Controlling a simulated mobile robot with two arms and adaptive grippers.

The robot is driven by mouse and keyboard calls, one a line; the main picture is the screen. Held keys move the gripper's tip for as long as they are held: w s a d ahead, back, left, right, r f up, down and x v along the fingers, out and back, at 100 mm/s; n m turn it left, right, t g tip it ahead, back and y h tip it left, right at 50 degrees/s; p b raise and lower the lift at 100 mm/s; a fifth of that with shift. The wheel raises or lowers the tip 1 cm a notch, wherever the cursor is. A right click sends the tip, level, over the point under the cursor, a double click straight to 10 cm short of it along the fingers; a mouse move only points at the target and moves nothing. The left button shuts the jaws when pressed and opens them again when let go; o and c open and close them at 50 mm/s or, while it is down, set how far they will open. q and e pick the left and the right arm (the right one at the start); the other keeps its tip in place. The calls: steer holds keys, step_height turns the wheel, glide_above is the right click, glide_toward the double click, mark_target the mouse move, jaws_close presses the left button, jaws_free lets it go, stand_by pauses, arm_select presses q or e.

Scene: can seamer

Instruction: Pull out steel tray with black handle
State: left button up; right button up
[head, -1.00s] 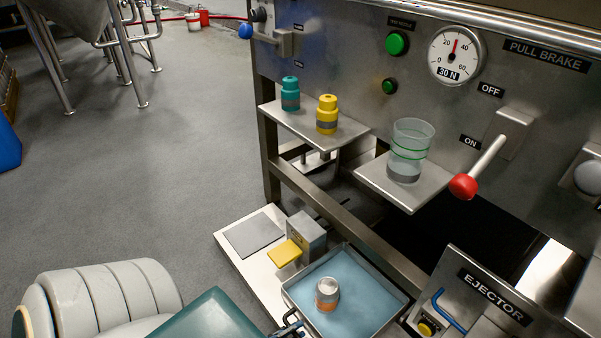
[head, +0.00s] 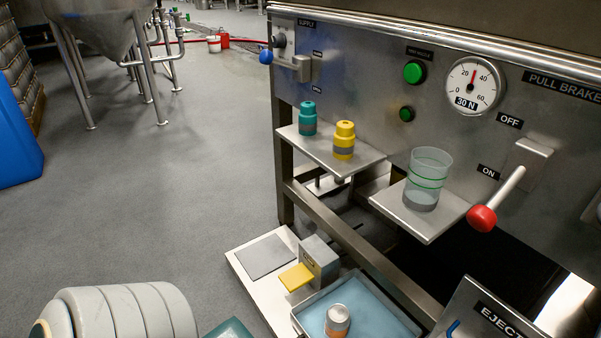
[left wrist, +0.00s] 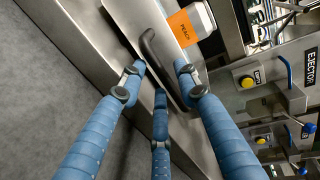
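The steel tray (head: 297,315) with a blue inside sits low at the bottom of the head view, cut off by the frame edge. A small can (head: 337,320) stands in it. In the left wrist view the tray's steel front wall (left wrist: 118,18) carries a black bar handle (left wrist: 150,45), and the can (left wrist: 190,24) shows an orange PEACH label. My left gripper (left wrist: 160,70) has blue fingers on both sides of the handle, spread with gaps between them. I cannot tell whether any finger touches it. My right gripper is not in view.
A yellow pad (head: 296,277) and grey block stand left of the tray. The ejector panel (head: 485,310) is close on its right. Shelves above hold a teal bottle (head: 308,118), a yellow bottle (head: 344,140) and a clear cup (head: 427,180).

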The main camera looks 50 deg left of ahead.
arm_select(q)
steer(key=v, duration=0.9)
steer(key=shift+s, duration=0.3)
